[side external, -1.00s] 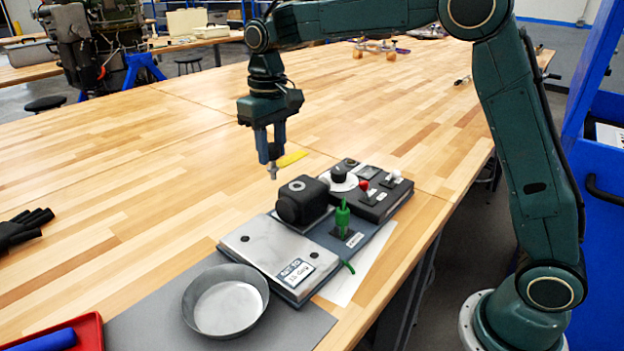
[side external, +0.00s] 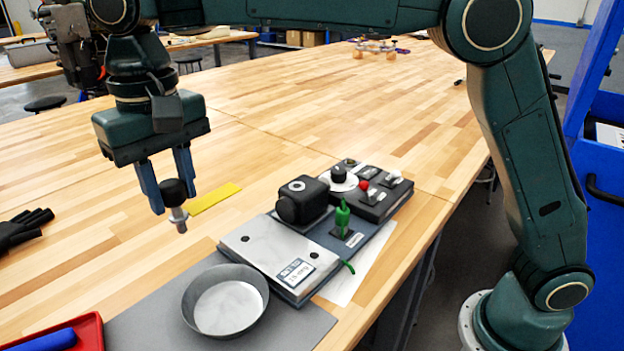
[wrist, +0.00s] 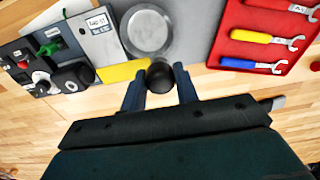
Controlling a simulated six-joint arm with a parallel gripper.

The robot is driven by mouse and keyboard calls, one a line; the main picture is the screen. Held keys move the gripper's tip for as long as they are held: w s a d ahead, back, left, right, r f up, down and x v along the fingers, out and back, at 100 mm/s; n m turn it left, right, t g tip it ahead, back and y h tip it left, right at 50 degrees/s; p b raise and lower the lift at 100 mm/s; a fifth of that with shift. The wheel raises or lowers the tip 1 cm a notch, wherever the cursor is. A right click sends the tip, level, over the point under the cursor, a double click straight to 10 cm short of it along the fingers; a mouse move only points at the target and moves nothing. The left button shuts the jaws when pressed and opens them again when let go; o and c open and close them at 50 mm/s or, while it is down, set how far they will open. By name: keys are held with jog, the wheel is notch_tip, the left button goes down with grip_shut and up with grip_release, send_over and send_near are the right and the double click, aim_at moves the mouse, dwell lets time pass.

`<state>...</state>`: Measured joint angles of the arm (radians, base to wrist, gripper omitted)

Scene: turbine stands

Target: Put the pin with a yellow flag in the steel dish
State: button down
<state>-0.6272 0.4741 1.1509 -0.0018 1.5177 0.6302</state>
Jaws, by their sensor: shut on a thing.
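My gripper (side external: 172,190) is shut on the pin (side external: 178,218), which has a black ball head, a metal shank and a yellow flag (side external: 215,198). The pin hangs upright above the table, behind the steel dish in the side view. In the wrist view the black head (wrist: 160,77) sits between my fingers (wrist: 160,92), with the flag (wrist: 123,70) to the left. The steel dish (side external: 190,318), round and grey with sloping walls, stands empty on a grey mat. In the wrist view the dish (wrist: 148,50) lies just beyond the pin.
A control panel (side external: 330,235) with a black block, green pin and switches stands right of the dish. A red tray (side external: 90,335) with wrenches (wrist: 250,65) is on the other side. Black gloves (side external: 22,230) lie at the left.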

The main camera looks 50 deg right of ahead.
aim_at(180, 219)
jog(key=shift+f, duration=10)
jog(key=shift+f, duration=0.15)
jog(key=c, duration=1.1)
grip_release()
jog(key=shift+o, duration=0.2)
notch_tip(180, 219, up, 12)
jog(key=shift+f, duration=0.1)
jog(key=shift+r, duration=0.25)
